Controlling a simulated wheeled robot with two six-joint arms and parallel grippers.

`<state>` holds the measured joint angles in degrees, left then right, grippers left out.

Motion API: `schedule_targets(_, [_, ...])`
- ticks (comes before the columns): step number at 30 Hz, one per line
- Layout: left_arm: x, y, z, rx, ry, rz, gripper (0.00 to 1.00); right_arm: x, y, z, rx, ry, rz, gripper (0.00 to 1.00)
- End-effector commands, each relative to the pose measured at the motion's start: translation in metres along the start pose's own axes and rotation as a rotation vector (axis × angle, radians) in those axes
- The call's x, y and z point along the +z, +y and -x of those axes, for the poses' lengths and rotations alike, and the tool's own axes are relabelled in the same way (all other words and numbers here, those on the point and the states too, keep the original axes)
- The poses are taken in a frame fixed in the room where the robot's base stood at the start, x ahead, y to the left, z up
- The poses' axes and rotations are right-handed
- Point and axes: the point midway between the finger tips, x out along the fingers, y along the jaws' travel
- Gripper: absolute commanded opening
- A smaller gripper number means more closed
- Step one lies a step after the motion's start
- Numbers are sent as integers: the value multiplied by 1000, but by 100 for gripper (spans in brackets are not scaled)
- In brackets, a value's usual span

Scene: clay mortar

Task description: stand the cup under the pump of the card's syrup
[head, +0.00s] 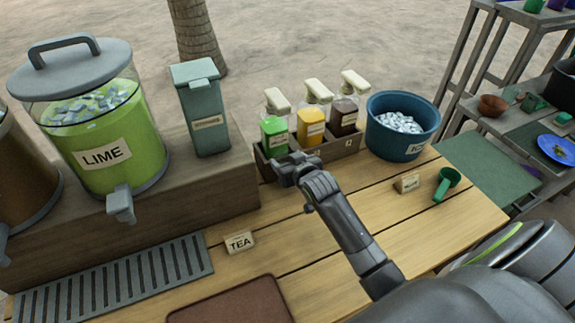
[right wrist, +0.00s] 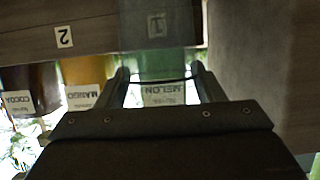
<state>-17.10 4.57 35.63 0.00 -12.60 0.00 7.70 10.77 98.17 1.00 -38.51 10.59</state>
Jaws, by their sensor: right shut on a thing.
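Three syrup bottles with cream pumps stand in a wooden rack (head: 335,148): green melon (head: 275,137), yellow mango (head: 311,127) and dark cocoa (head: 344,117). Their labels read upside down in the right wrist view. My right gripper (head: 288,168) is in front of the melon bottle. It is shut on a clear cup (right wrist: 155,62), seen between the fingers in the right wrist view, with the melon label and the rack's number 1 tag beyond it. The cup is hidden in the head view. A small card (head: 407,183) stands at right, its text unreadable. My left gripper is out of view.
A blue ice bucket (head: 402,142) stands right of the rack, with a green scoop (head: 447,184) in front. A grey-green canister (head: 201,110) and a lime dispenser (head: 98,145) stand left. A TEA card (head: 239,242), a drip grate (head: 115,280) and a brown mat (head: 230,302) lie nearer.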

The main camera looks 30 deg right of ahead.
Motion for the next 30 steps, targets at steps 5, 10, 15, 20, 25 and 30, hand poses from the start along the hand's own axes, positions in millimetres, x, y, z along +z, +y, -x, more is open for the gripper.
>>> schedule_targets(5, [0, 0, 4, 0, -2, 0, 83, 19, 0, -10, 0, -2, 0, 28])
schedule_targets(10, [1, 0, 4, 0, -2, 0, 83, 22, 0, -13, 0, 0, 1, 28])
schedule_targets(15, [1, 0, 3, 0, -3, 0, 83, 22, 0, -13, 0, 0, 0, 28])
schedule_targets(20, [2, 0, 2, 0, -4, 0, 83, 24, 0, -14, 0, -1, 0, 69])
schedule_targets(25, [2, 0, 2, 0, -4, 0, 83, 24, 0, -14, 0, -1, 0, 83])
schedule_targets(30, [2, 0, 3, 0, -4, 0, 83, 24, 0, -13, 0, -1, 0, 83])
